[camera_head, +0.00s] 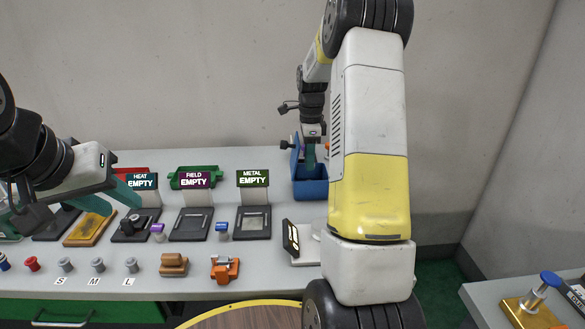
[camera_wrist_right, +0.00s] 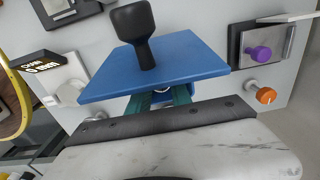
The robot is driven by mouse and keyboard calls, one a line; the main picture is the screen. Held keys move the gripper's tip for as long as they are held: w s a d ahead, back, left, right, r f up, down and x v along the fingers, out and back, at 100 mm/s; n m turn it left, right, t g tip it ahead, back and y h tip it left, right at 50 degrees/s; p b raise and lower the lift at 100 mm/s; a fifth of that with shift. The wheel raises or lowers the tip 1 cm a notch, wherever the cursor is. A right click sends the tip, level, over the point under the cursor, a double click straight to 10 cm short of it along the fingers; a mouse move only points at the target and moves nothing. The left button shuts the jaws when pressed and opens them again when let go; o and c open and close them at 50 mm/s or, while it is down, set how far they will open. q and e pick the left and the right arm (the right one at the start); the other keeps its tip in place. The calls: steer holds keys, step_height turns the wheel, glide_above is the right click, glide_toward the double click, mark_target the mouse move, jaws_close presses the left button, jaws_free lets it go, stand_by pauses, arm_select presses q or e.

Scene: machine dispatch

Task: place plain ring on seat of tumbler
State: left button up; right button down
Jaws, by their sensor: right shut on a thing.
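My right gripper (camera_head: 309,152) is at the open blue box (camera_head: 311,189) at the back of the bench, its fingers reaching down by the raised lid. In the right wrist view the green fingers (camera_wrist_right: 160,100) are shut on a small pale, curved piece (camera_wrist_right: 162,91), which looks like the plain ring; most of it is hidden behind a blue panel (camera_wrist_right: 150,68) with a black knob. My left gripper (camera_head: 75,207) is open and empty above the left of the bench. I cannot tell which thing is the tumbler, and no seat is clearly visible.
Stations with signs reading HEAT, FIELD (camera_head: 190,224) and METAL (camera_head: 253,222) line the bench. Small knobs and an orange clamp (camera_head: 225,269) stand along the front. A gold block (camera_head: 530,313) with a blue-topped pin sits on the right table. My right arm hides the bench's right part.

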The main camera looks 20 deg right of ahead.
steer(key=shift+f, duration=2.55)
steer(key=shift+f, duration=0.15)
steer(key=c, duration=1.2)
jaws_free()
steer(key=shift+o, duration=0.2)
step_height(320, 180, up, 12)
steer(key=shift+r, duration=0.2)
